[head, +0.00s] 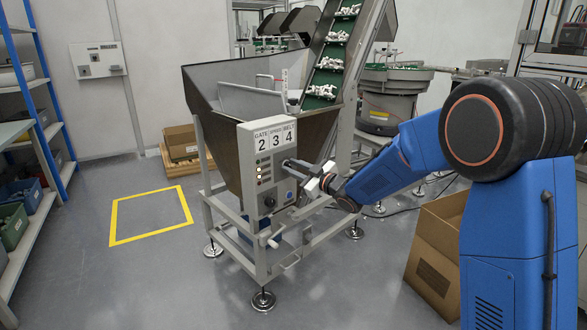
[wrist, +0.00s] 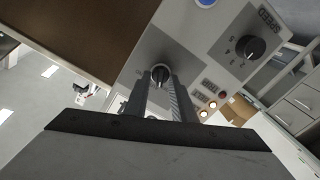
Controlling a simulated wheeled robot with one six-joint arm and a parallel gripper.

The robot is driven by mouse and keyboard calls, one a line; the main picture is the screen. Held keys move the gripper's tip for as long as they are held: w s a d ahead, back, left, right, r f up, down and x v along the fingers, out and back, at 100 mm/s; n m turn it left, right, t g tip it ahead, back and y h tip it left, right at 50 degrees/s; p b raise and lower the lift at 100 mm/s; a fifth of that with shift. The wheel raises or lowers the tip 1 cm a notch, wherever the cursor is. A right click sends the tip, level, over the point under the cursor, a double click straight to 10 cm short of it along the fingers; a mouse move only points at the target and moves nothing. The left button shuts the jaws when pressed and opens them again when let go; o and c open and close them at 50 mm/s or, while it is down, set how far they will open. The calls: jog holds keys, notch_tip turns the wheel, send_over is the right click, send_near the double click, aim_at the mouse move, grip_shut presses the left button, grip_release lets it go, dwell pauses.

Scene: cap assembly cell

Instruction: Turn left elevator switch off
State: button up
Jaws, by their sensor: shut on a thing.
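The elevator's control panel (head: 246,187) is on the front of the grey metal hopper stand, below the sign GATE 2, SPEED 3, BELT 4. My gripper (head: 287,163) reaches the panel's upper part from the right and hides part of it. In the wrist view, my gripper (wrist: 161,84) is shut on a black rotary switch (wrist: 160,70), one finger on each side. The switch has a pale pointer mark. Its label and exact setting cannot be read. A separate black SPEED dial (wrist: 251,47) sits apart on the same panel.
Small indicator lights (head: 260,177) line the panel's left side, with another knob (head: 269,202) and a blue button (head: 289,195) low on it. A grey hopper (head: 220,95) rises behind. An open cardboard box (head: 432,262) stands at right. The yellow-marked floor area (head: 150,217) is clear.

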jog(key=shift+s+f+n, duration=0.1)
jog(key=shift+n, duration=1.8)
jog(key=o, duration=1)
jog(key=v, duration=1.7)
jog(key=shift+s+d, duration=0.1)
jog(key=shift+s, duration=0.1)
jog(key=shift+d, duration=0.1)
